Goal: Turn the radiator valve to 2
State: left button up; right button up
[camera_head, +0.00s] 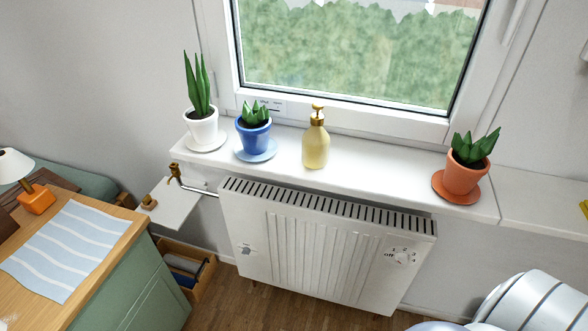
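The white radiator (310,255) hangs under the window sill, with a dark slotted grille along its top. A round white dial (404,257) sits on the right side of its front, with small dark marks around it. The marks and the dial's setting are too small to read surely. A small grey mark or fitting (246,250) is on the left side of the front. A brass tap-like fitting (175,173) stands at the radiator's upper left, joined by a pipe. Neither of my grippers is in view. White rounded parts of my own body show at the lower right.
The sill (375,172) holds a white pot (203,131), a blue pot (254,138), a yellow soap bottle (316,148) and a terracotta pot (463,176). A green cabinet (135,295) stands at left, with an open wooden drawer (205,280) beyond it. The floor before the radiator is clear.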

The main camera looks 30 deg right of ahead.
aim_at(402, 258)
jog(key=z, duration=1)
